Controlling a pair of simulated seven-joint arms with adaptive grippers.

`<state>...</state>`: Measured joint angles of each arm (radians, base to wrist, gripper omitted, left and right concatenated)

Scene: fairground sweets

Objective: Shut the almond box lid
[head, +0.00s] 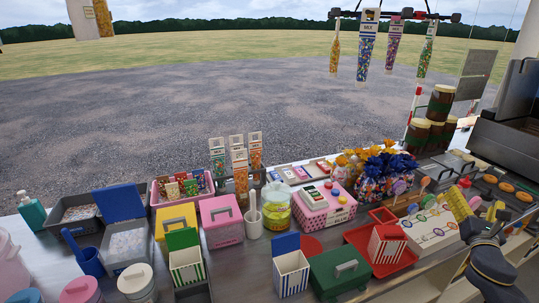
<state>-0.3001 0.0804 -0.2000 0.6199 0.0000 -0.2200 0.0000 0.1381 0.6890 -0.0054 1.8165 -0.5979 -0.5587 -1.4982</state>
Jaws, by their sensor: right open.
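No readable label tells me which box holds almonds. A grey box (127,248) at the left holds small pale pieces, and its blue lid (118,202) stands raised at the back edge. My right gripper (481,226) is dark and sits at the far right, over the counter's right part and far from that box. Its jaws are open, and I see nothing held in them. A yellow piece (458,203) shows right beside it; I cannot tell if they touch. My left gripper is out of view.
Striped cartons with green (184,239) and blue (286,243) flaps stand in front. A dark green box (339,274) is shut. The counter is crowded.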

